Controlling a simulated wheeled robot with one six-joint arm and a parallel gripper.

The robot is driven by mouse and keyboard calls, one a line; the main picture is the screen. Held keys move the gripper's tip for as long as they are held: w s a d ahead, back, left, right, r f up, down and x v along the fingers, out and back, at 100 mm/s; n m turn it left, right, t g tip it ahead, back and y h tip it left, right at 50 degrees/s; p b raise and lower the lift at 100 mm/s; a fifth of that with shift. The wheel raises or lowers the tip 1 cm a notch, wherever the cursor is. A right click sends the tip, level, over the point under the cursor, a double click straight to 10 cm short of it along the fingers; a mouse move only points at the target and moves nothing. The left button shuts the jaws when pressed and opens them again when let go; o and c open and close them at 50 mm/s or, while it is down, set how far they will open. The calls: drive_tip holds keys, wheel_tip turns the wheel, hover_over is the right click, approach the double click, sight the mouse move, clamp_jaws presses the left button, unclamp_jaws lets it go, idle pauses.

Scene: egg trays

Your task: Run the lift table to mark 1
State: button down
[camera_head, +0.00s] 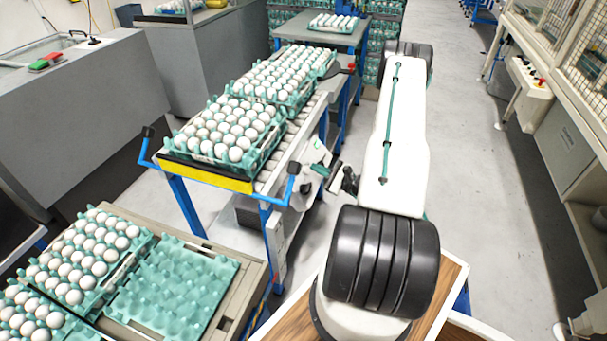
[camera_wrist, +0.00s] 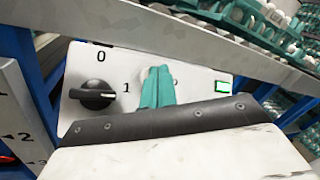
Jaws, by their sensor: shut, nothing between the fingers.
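A light control panel (camera_wrist: 190,62) fills the middle of the wrist view. On it is a black rotary knob (camera_wrist: 92,95) with marks 0 and 1; its handle lies about level, its right end towards the 1. A small green-lit indicator (camera_wrist: 222,87) sits at the panel's right. My gripper (camera_wrist: 158,72) is shut and empty, its teal fingers in front of the panel, hiding part of it; touching cannot be told. A plate with marks 1, 2 and 3 (camera_wrist: 15,110) is at left, partly cut off. In the head view my gripper (camera_head: 328,172) is beside the blue-legged roller table (camera_head: 262,187).
Teal trays of white eggs (camera_head: 225,130) stand on the roller table, behind a yellow-black end bar (camera_head: 205,176) and a blue handle (camera_head: 293,182). An empty teal tray (camera_head: 172,285) lies at lower left among egg trays. Open floor (camera_head: 480,190) is at right.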

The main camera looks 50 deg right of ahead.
drive_tip(key=shift+w+f, duration=0.1)
idle(0.7)
drive_tip(key=shift+w+a+f, duration=0.1)
drive_tip(key=shift+w+f, duration=0.1)
drive_tip(key=shift+w, duration=0.15)
